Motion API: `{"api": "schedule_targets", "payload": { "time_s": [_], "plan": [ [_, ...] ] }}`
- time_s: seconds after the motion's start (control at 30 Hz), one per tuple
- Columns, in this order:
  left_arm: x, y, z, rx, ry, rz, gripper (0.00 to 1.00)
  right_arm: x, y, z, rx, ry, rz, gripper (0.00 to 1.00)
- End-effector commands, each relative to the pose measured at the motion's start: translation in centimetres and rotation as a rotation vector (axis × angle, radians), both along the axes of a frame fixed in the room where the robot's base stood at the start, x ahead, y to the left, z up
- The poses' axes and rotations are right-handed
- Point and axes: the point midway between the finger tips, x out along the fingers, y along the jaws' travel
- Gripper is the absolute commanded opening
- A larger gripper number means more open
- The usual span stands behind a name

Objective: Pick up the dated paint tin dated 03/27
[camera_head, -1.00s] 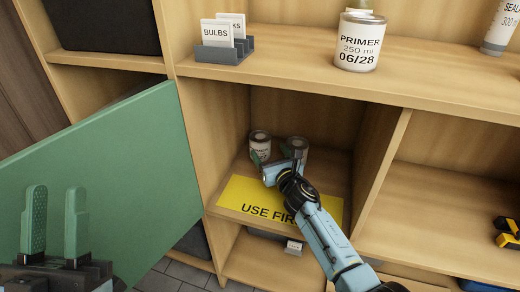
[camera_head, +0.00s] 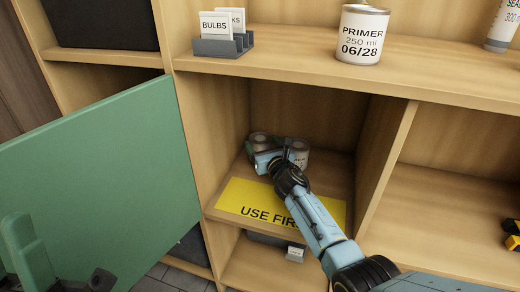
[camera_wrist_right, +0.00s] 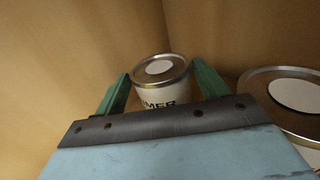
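Two small paint tins stand in the middle cubby. The left tin (camera_head: 259,138) is partly hidden behind my right gripper (camera_head: 268,147); the right tin (camera_head: 300,153) stands close beside it. In the right wrist view, a white tin (camera_wrist_right: 162,90) with a metal rim and "MER" showing is between the two green fingers, which are spread on either side. The other tin (camera_wrist_right: 290,100) is just outside the right finger. No date is readable on either cubby tin. A larger primer tin (camera_head: 362,35) marked 06/28 is on the shelf above. My left gripper (camera_head: 30,250) is cut off at the lower left.
A yellow "USE FIRST" sign (camera_head: 245,198) lies at the cubby's front. Cubby walls close in on both sides. A green door panel (camera_head: 100,170) stands open at left. A grey card holder (camera_head: 222,46) is on the upper shelf.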

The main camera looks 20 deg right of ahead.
Motion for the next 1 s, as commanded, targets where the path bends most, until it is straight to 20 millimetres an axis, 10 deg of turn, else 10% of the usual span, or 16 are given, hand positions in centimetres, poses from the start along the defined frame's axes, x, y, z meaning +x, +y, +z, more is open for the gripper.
{"api": "schedule_targets", "payload": {
  "time_s": [0.3,1.0],
  "plan": [
    [0.0,0.0,0.0,0.0,0.0,0.0,0.36,0.0,0.0,0.0,0.0,0.0,0.0,0.31],
    [2.7,-0.7,0.2,0.061,0.203,0.002,0.36,-0.2,0.0,2.3,-0.002,-0.002,-0.001,0.31]
  ]
}}
